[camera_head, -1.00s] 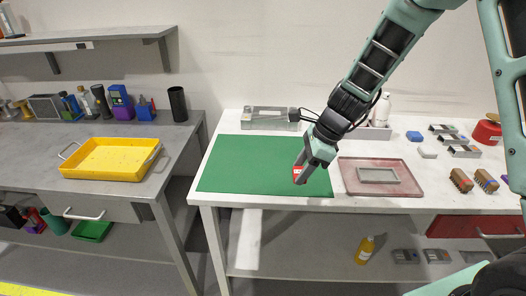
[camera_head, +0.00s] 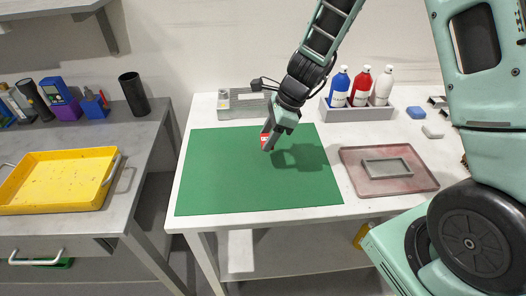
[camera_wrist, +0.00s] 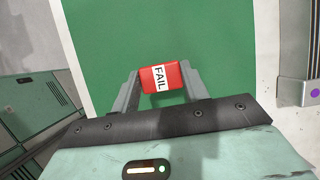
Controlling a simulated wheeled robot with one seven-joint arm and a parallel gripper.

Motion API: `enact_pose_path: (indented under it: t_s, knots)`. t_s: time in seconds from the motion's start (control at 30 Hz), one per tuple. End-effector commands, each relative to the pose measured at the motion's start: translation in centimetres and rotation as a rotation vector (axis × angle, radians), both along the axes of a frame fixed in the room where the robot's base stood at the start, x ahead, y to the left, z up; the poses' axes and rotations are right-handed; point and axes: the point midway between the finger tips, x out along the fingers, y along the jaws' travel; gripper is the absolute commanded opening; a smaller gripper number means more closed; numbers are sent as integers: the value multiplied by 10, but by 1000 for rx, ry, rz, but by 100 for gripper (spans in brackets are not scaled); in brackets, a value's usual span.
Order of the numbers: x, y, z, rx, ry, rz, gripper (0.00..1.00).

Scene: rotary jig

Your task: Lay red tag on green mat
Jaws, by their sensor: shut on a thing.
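The red tag (camera_wrist: 161,78) has a white label reading FAIL. It shows between the two fingers of my gripper (camera_wrist: 160,92) in the wrist view. In the head view my gripper (camera_head: 268,140) is shut on the red tag (camera_head: 264,139), and the fingers partly cover it. The green mat (camera_head: 225,185) lies flat on the white table. The gripper and tag are over the mat, and the arm's shadow falls on the mat to the right of them. The exact height of the tag above the mat is hard to tell.
A pinkish tray (camera_head: 410,181) with a grey frame sits right of the mat. A grey rack (camera_head: 357,113) with blue, red and white bottles stands behind. A grey fixture (camera_head: 240,103) stands at the mat's back edge. A yellow tray (camera_head: 55,181) is on the left bench.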

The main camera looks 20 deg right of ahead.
Motion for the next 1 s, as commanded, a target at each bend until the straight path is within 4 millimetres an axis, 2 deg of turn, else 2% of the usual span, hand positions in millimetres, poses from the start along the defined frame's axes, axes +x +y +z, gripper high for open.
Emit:
enact_pose_path:
  t_s: [0.03, 0.23, 0.43, 0.87, 0.9, 0.97, 1.0]
  knots:
    - [-1, 0, -10, 1, 5, -3, 23]
    - [0, 0, -29, 1, 1, -1, 23]
    - [0, 0, -56, 0, 1, -2, 23]
    - [0, 0, -62, 1, -1, 0, 23]
    - [0, 0, -63, 1, -1, 0, 47]
    - [0, 0, -62, 1, -1, 0, 64]
    - [0, 0, -62, 0, -1, 0, 66]
